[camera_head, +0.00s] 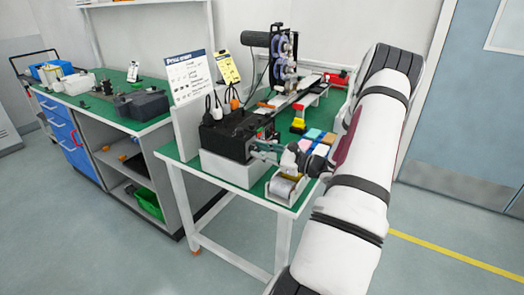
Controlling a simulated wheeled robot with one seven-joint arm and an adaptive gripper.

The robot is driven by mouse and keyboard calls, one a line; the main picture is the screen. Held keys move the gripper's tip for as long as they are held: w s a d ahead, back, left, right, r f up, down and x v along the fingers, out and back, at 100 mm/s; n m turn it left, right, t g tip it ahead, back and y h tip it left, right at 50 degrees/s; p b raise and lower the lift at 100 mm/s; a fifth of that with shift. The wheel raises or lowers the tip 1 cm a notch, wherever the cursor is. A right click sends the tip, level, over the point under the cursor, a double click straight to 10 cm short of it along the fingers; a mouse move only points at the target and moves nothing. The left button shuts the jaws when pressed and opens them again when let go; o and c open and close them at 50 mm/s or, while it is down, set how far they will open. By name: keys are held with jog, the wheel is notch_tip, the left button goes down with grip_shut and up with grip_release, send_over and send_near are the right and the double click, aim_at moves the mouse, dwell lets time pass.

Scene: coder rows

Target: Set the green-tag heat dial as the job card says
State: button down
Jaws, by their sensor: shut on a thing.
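A black boxy unit (226,134) stands on a white block at the near end of the green bench. My gripper (256,147) reaches in from the right and is shut at the unit's right-hand face. The dial there is hidden behind the fingers, and its tag colour is too small to make out. A white sheet with a dark blue header (190,78) and a yellow card (227,67) stand upright behind the unit.
A tape roll in a holder (286,188) sits at the bench's near corner, just below my gripper. Coloured pads (317,139) and a yellow-and-red item (299,123) lie beyond it. A column of grey-blue discs (284,55) stands at the back. Floor in front is clear.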

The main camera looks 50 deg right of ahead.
jog(key=shift+m, duration=0.5)
jog(key=c, duration=1.3)
grip_release()
jog(key=shift+c, duration=0.2)
jog(key=s, duration=0.4)
jog(key=s+d, duration=0.1)
jog(key=s, duration=0.7)
jog(key=shift+d, duration=0.3)
jog(key=shift+w, duration=0.1)
